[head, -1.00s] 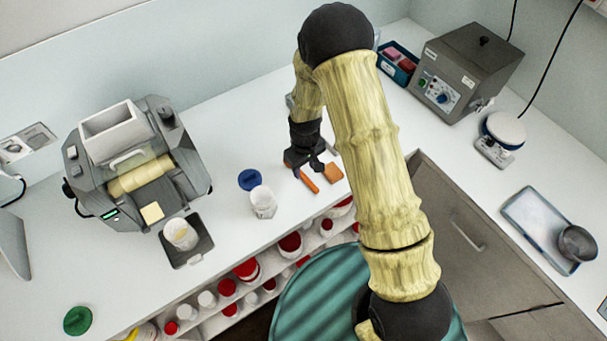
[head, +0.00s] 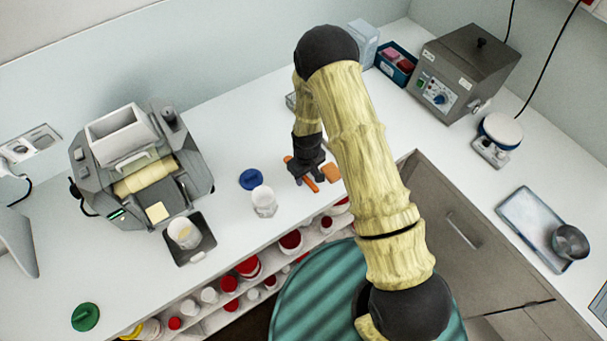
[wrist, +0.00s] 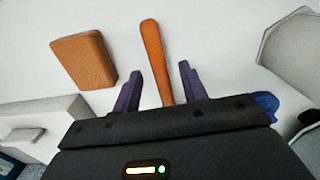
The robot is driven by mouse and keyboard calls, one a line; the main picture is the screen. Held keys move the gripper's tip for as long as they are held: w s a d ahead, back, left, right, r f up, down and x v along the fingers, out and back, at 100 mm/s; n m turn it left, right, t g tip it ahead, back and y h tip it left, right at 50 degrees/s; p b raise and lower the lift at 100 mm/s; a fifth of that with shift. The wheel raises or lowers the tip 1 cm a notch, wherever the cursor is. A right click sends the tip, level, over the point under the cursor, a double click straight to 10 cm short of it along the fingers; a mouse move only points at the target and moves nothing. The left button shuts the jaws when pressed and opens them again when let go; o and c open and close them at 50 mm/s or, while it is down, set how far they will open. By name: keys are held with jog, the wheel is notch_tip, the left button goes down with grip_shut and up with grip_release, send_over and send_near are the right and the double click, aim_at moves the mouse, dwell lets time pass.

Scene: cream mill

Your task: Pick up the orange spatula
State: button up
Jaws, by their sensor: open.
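The orange spatula (head: 311,185) lies on the white counter near its front edge. In the wrist view its handle (wrist: 153,52) runs between the two dark purple fingers of my gripper (wrist: 160,85). The fingers stand apart on either side of the spatula, with a gap visible on both sides. In the head view my gripper (head: 304,181) is right over the spatula and covers its middle. The spatula's far part is hidden under the gripper body in the wrist view.
A brown block (head: 330,172) lies close beside the spatula, also in the wrist view (wrist: 84,60). A white cup (head: 264,200) and a blue lid (head: 251,179) stand to the left. A grey roller mill (head: 140,170) is farther left. The counter's front edge is near, above shelves of jars.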

aim_at(307, 178)
grip_shut()
jog(key=shift+r, duration=0.15)
notch_tip(307, 178, up, 10)
jog(key=b, duration=0.3)
jog(key=shift+b, duration=0.3)
jog(key=shift+d, duration=0.1)
dwell(0.5)
